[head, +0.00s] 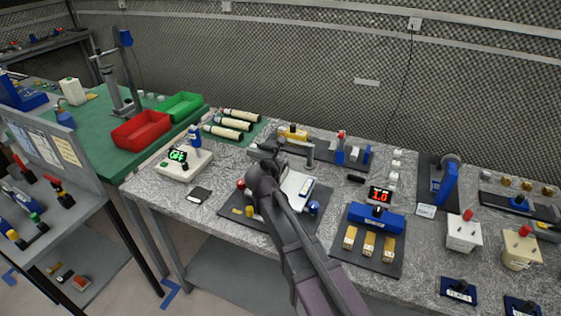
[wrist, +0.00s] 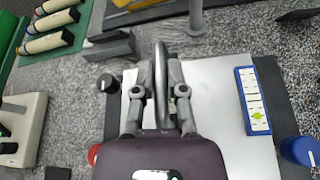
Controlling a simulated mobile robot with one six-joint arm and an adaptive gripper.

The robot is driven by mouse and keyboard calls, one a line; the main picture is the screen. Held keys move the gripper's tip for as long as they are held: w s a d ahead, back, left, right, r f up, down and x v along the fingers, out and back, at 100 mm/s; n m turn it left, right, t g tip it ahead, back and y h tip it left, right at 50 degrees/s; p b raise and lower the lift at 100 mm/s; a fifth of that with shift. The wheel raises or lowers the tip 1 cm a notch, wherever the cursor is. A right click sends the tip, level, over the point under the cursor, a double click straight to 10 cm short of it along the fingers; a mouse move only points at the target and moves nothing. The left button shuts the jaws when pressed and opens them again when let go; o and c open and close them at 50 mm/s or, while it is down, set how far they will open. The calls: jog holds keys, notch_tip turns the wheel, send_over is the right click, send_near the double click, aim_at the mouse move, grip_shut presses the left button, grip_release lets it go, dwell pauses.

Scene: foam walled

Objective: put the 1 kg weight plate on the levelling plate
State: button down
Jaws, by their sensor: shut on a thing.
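My gripper (wrist: 160,92) is shut on a grey disc (wrist: 160,62), which I take for the 1 kg weight plate. The disc stands on edge between the fingers; no marking on it is readable. In the head view my gripper (head: 264,160) hides most of it. The levelling plate (wrist: 207,83) is a pale flat plate below and right of my gripper in the wrist view. It also shows in the head view (head: 291,184), partly behind my arm. I cannot tell whether the disc touches it. A blue-framed level (wrist: 252,100) lies on its right side.
A blue knob (wrist: 300,150) and a black knob (wrist: 108,84) stand beside the plate. A dark grey block (wrist: 110,46) and a grey post (head: 310,153) stand behind. A blue device with a red display (head: 376,214) is to the right.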

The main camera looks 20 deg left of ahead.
jog(key=c, duration=0.7)
grip_release()
jog(key=shift+s+r+p, duration=0.3)
jog(key=shift+s, duration=0.35)
jog(key=shift+p+v, duration=1.95)
jog(key=shift+v, duration=3.45)
